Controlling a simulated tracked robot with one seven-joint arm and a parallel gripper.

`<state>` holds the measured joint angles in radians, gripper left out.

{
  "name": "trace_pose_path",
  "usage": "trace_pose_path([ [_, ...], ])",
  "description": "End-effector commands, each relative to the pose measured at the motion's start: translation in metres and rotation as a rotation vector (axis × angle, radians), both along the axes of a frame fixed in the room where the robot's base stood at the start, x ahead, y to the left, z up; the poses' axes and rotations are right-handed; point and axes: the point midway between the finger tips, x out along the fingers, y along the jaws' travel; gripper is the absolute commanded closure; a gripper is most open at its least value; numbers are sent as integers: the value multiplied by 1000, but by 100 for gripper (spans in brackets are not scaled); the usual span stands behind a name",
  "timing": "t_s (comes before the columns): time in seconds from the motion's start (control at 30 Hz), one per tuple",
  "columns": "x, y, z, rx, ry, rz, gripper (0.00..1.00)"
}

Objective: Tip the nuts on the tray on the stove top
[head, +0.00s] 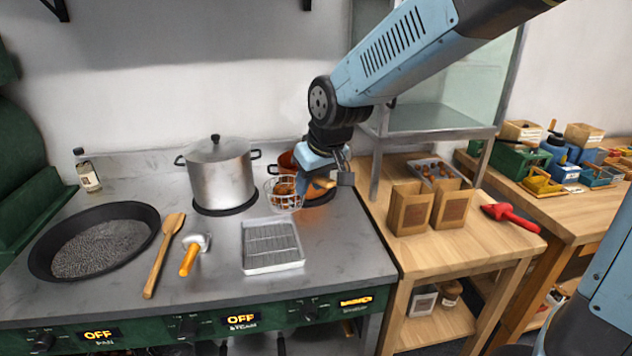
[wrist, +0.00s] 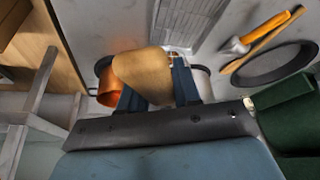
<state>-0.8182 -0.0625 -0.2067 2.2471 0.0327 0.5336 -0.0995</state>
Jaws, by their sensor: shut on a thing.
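My gripper (head: 320,172) is shut on the wooden handle (head: 323,184) of a round wire basket (head: 285,197) above the stove's right side. Brown nuts (head: 284,188) are in the basket, which looks roughly upright. The slotted metal tray (head: 272,246) lies flat on the stove top, in front and slightly left of the basket; its visible surface is bare. In the wrist view, the tan handle (wrist: 142,75) sits between the blue fingers of my gripper (wrist: 158,92) and hides most of the basket. The tray (wrist: 187,20) shows at the top there.
A lidded steel pot (head: 220,175) stands left of the basket, and a copper pot (head: 289,160) is behind it. A brush (head: 192,255), wooden spoon (head: 163,255) and black pan (head: 95,242) lie left of the tray. Paper bags (head: 410,208) stand on the wooden table at right.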

Motion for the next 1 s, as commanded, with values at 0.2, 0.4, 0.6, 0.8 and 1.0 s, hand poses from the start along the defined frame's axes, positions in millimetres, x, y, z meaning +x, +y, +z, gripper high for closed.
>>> trace_pose_path([
  [0.2,-3,4,-1,-29,-21,6,100],
  [0.4,-6,9,-3,-82,-69,8,100],
  [0.6,-10,13,-7,-143,-116,7,100],
  [0.8,-15,18,-10,-208,-167,9,100],
  [1.0,-19,24,-14,-281,-226,10,100],
])
